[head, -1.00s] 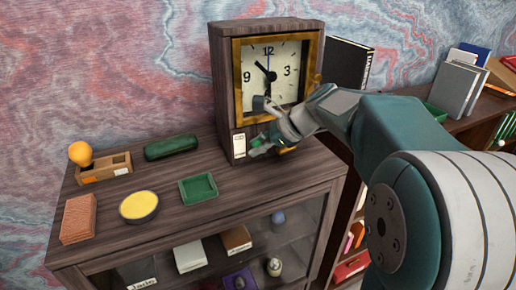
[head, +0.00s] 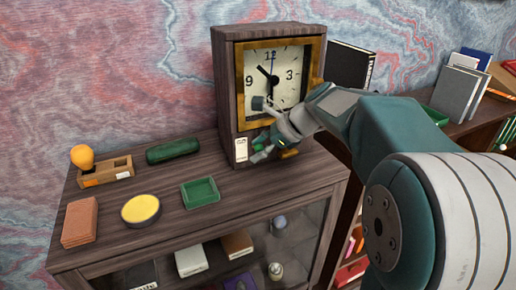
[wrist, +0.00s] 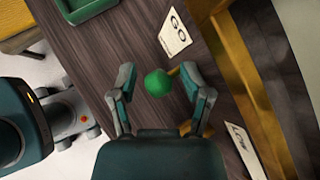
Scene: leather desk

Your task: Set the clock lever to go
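The wooden clock (head: 226,88) stands upright on the cabinet, with a brass frame and white dial (head: 290,80). A white label (head: 240,150) is low on its front; in the wrist view it reads GO (wrist: 174,33). A second label (wrist: 240,143) there is partly cut off and hard to read. A round green knob (wrist: 157,83), seemingly the lever's end, sits between the fingers of my gripper (wrist: 160,78). Gaps show on both sides of it. My gripper (head: 259,130) is open in front of the clock's lower part and hides much of the lever.
A green tray (head: 200,192), yellow round tin (head: 140,209), brick-coloured block (head: 80,222), dark green case (head: 173,150) and wooden holder with an orange bulb (head: 105,172) stand left on the cabinet top. Books (head: 348,66) stand behind the clock's right side.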

